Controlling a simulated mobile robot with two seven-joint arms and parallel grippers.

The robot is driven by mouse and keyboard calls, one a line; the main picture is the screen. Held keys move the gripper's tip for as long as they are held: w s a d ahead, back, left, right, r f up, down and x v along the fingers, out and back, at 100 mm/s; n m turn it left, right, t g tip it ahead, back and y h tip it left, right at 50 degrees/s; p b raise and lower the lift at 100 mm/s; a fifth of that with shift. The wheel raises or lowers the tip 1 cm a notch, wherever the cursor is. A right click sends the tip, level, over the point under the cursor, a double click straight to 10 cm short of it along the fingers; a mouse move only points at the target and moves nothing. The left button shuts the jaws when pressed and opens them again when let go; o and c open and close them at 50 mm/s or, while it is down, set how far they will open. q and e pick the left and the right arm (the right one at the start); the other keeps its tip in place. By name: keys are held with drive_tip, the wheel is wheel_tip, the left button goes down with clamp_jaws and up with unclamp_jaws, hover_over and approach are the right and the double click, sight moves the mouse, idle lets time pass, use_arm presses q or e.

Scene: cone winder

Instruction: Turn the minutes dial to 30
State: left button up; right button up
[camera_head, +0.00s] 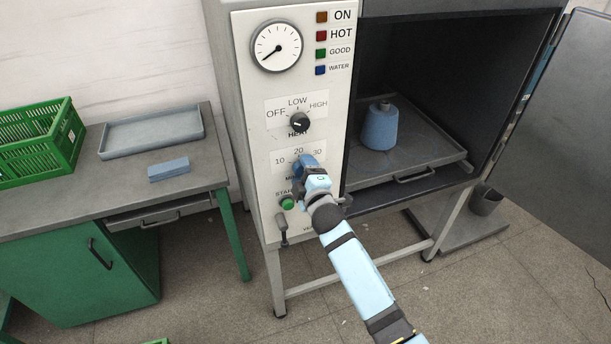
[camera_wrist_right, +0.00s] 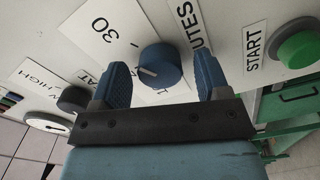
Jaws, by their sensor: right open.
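The minutes dial is a round blue knob (camera_wrist_right: 160,65) with a white pointer mark on the panel, seen in the right wrist view. Its mark points left, toward the left finger in that view and below the tick by the 30. My right gripper (camera_wrist_right: 161,72) is open with one blue finger on each side of the knob; contact cannot be told. In the head view my right gripper (camera_head: 304,170) covers the dial, while the printed 10, 20 and 30 show around it. My left gripper is not in view.
The black heat knob (camera_head: 299,123) is above the dial and the green start button (camera_head: 287,203) below it. A lever (camera_head: 282,228) hangs lower. The open chamber to the right holds a blue cone (camera_head: 380,128) on a tray (camera_head: 433,150). A side table (camera_head: 90,205) stands left.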

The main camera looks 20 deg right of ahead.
drive_tip(key=s+b, duration=0.1)
drive_tip(key=s, duration=1.2)
drive_tip(key=shift+s+d, duration=0.25)
drive_tip(key=shift+s, duration=0.15)
drive_tip(key=s+f+m+g+y+p, duration=0.1)
drive_tip(key=s+f+m+g+p, duration=0.1)
drive_tip(key=s+f+m, duration=0.4)
drive_tip(key=s+f+m+g+y+p, duration=0.1)
drive_tip(key=s+f+m+g+p, duration=0.2)
drive_tip(key=s, duration=1.2)
wheel_tip(320, 180, down, 4)
drive_tip(key=m+g, duration=0.2)
drive_tip(key=shift+f+m+y+p, duration=0.15)
drive_tip(key=shift+m+y+p, duration=0.15)
drive_tip(key=shift+m, duration=0.1)
drive_tip(key=shift+a, duration=0.1)
